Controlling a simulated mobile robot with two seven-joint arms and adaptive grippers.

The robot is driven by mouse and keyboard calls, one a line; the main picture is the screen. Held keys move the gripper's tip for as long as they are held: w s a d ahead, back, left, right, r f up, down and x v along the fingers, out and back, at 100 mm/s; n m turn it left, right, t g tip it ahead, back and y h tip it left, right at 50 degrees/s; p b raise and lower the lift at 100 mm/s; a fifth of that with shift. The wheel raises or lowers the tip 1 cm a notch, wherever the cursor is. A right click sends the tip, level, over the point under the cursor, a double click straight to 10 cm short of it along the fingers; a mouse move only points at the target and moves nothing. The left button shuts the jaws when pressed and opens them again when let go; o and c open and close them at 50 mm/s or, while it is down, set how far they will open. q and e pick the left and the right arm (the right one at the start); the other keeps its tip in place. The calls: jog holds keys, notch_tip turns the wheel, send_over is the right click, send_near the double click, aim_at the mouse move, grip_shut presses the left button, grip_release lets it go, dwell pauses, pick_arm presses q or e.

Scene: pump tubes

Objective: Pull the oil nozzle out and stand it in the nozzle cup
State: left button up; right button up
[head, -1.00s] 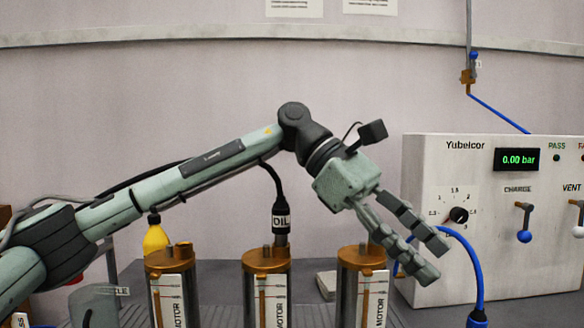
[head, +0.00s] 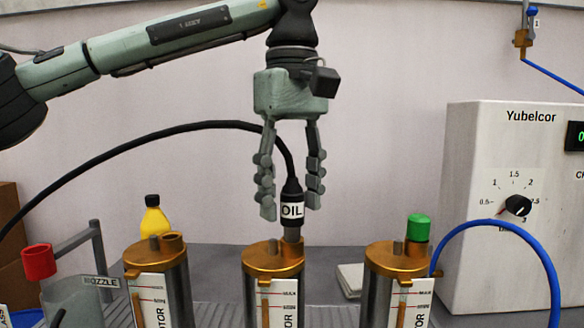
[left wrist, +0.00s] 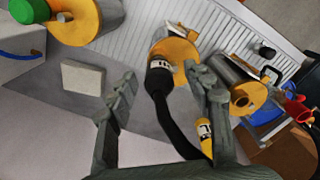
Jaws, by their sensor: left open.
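The oil nozzle (head: 291,208) is black with a white OIL label. It stands upright, its metal tip down in the brass top of the middle motor cylinder (head: 274,259), and a black hose arches from it to the left. The nozzle also shows in the left wrist view (left wrist: 159,79). My left gripper (head: 291,212) points down, open, with its fingers on either side of the nozzle; gaps show beside it. The grey nozzle cup (head: 78,302), labelled NOZZLE, is at the lower left; its bottom is out of frame. My right gripper is not in view.
Other motor cylinders stand left (head: 155,252) and right (head: 398,262), the right one with a green cap (head: 418,228). A yellow bottle (head: 154,224) is behind the left one. A red piece (head: 38,262) is beside the cup. A white Yubelcor box (head: 480,180) stands at the right.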

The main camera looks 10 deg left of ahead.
pick_arm(q)
jog(key=shift+f, duration=0.65)
grip_shut()
jog(key=shift+r+p, duration=0.65)
jog(key=shift+p, duration=0.05)
dwell(0.9)
jog(key=shift+r+p, duration=2)
